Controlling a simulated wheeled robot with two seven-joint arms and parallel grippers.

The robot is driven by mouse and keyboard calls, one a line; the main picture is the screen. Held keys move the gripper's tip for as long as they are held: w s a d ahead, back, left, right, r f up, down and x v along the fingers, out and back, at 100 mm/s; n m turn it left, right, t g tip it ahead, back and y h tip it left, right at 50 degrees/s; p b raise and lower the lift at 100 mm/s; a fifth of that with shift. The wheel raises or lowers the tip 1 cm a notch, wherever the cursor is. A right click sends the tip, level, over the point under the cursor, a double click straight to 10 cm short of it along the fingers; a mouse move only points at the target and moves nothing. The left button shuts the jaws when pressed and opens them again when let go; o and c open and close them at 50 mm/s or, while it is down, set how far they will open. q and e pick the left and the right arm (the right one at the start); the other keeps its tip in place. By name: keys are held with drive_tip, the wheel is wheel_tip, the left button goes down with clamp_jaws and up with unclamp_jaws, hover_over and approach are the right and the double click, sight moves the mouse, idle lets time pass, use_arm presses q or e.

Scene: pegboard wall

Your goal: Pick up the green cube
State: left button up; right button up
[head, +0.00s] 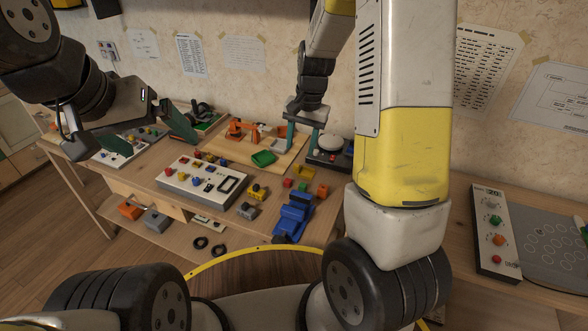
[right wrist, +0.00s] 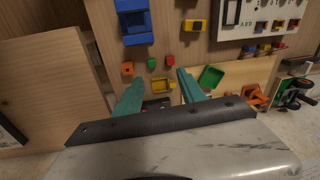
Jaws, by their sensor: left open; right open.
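The small green cube (head: 303,187) sits on the table between a red cube (head: 288,183) and an orange cube (head: 322,191). It also shows in the right wrist view (right wrist: 153,62), just past the fingertips. My right gripper (head: 303,146) is open and empty, with its teal fingers pointing down behind the cubes. My left gripper (head: 155,141) is open and empty over the left part of the table, apart from the cube.
A blue vise-like object (head: 293,217) stands at the table's front edge, close to the cubes. A grey panel with knobs (head: 185,184) lies to their left. A wooden board with a green tray (head: 263,158) and an orange toy arm (head: 238,130) is behind.

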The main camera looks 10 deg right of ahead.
drive_tip(key=m+g+h, duration=0.1)
hover_over(303, 185)
drive_tip(key=f, duration=1)
drive_tip(key=shift+w+a, duration=0.1)
drive_tip(key=shift+a, duration=0.15)
drive_tip(key=f, duration=0.8)
drive_tip(key=shift+d+f, duration=0.15)
drive_tip(key=shift+d, duration=0.05)
clamp_jaws()
